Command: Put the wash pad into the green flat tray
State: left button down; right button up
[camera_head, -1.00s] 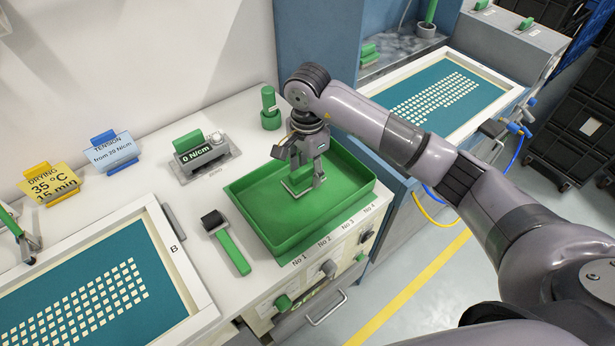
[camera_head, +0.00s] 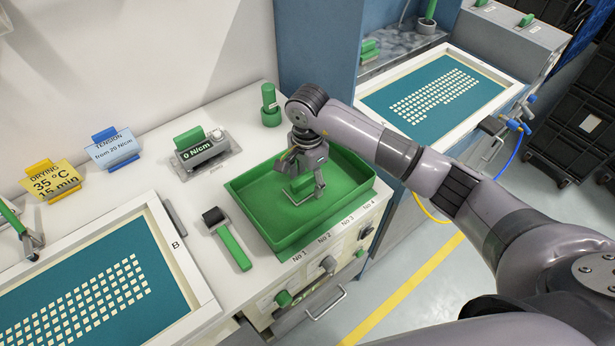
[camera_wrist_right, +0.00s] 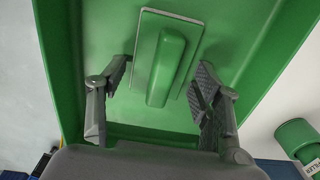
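The wash pad (camera_head: 301,186) has a green block handle on a thin pale plate. It lies inside the green flat tray (camera_head: 283,235) on the white counter, and it also shows in the right wrist view (camera_wrist_right: 166,66). My right gripper (camera_head: 304,180) is over the tray, right at the pad. In the right wrist view my right gripper (camera_wrist_right: 162,80) is open, with one finger on each side of the handle and gaps between. Part of the pad is hidden behind the gripper in the head view. My left gripper is not in view.
A roller with a green handle (camera_head: 234,248) lies left of the tray. A tension meter (camera_head: 202,152) and a green cylinder (camera_head: 270,108) stand behind it. Framed screens (camera_head: 430,95) lie at right and lower left (camera_head: 188,262). A blue cabinet wall (camera_head: 318,55) rises behind the tray.

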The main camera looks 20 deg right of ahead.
aim_at(307, 175)
jog(key=shift+o, duration=0.3)
jog(key=shift+r, duration=0.2)
jog(key=shift+w+r, duration=0.1)
jog(key=shift+r, duration=0.25)
notch_tip(307, 175, up, 11)
jog(key=b, duration=0.3)
jog(key=shift+r, duration=0.15)
